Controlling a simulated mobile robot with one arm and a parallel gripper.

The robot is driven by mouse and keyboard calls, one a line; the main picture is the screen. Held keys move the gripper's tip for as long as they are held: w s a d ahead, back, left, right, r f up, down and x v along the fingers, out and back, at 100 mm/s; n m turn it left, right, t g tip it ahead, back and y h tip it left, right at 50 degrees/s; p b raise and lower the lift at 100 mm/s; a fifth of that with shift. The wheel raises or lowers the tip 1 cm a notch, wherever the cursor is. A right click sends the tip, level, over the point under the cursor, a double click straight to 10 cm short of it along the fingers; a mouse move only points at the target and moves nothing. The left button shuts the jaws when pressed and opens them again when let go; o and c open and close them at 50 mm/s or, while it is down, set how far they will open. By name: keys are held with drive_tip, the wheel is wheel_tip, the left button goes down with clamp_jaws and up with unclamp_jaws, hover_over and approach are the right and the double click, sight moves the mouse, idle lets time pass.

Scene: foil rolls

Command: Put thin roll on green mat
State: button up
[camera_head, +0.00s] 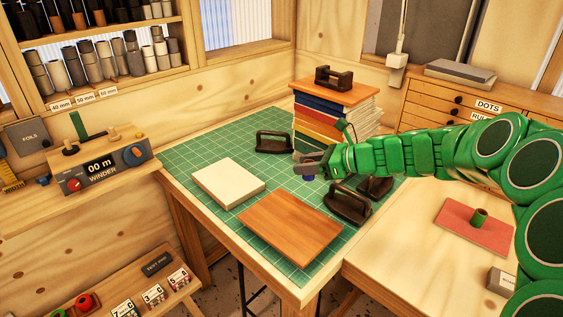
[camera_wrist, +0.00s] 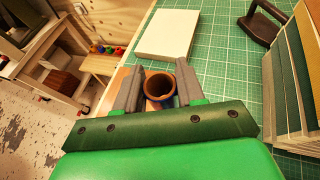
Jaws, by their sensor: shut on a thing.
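My gripper (camera_head: 309,164) is above the table, shut on a small roll. The roll shows in the wrist view as an upright hollow tube (camera_wrist: 159,90) with a brown rim between the two grey fingers. In the head view only its blue lower part (camera_head: 309,178) shows below the fingers. The green mat (camera_head: 225,150) with a white grid covers much of the table under my gripper. A second roll, green with a brown core (camera_head: 480,215), stands on a pink mat (camera_head: 456,222) at the right.
A cream block (camera_head: 228,182) and a brown board (camera_head: 291,228) lie on the green mat. Dark handled weights (camera_head: 275,142) (camera_head: 348,204) stand around my gripper. A stack of books (camera_head: 335,115) rises behind it. The mat's left and back parts have bare room.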

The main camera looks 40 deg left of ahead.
drive_tip(key=w+a+f, duration=0.1)
drive_tip(key=a+f, duration=0.1)
drive_tip(key=a, duration=0.2)
drive_tip(key=w+a+f, duration=0.2)
drive_tip(key=a+f, duration=0.1)
drive_tip(key=a, duration=0.1)
drive_tip(key=w+a+f, duration=0.2)
drive_tip(key=a+f, duration=0.1)
drive_tip(key=shift+w+a, duration=0.15)
drive_tip(key=shift+a, duration=0.25)
drive_tip(key=shift+w+a+f, duration=0.3)
drive_tip(key=shift+a+f, duration=0.05)
drive_tip(key=shift+f, duration=0.15)
drive_tip(key=shift+w+a+f, duration=0.25)
drive_tip(key=shift+a+f, duration=0.05)
drive_tip(key=shift+f, duration=1.7)
drive_tip(key=shift+f, duration=0.15)
drive_tip(key=o, duration=1)
